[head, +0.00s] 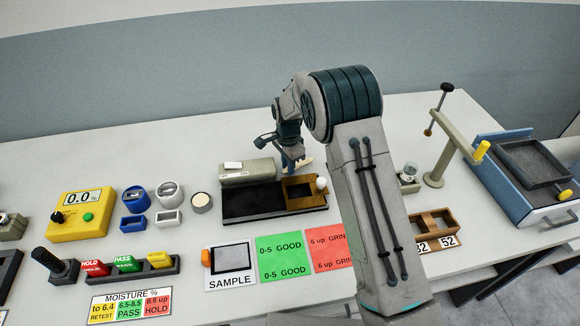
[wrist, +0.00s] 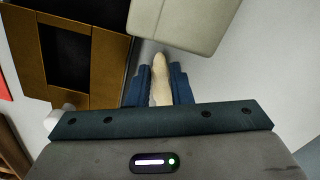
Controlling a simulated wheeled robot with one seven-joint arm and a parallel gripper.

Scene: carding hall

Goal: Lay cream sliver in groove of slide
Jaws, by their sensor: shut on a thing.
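The cream sliver (wrist: 160,80) is a short pale strip between the blue fingers of my gripper (wrist: 160,75). My gripper is shut on it. In the head view, the sliver's pale end (head: 305,162) shows beside my gripper (head: 293,166), just behind the slide. The slide (head: 298,191) is a brown frame with a dark window and a white knob, at the right end of a black bed (head: 250,203). In the wrist view the slide (wrist: 108,75) lies left of the fingers. I cannot make out the groove.
A beige block (head: 247,174) with a white label stands behind the bed, close to my gripper; it also shows in the wrist view (wrist: 187,20). Green (head: 280,257) and red (head: 328,247) cards and a SAMPLE card (head: 229,279) lie in front. A round tin (head: 202,202) stands left.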

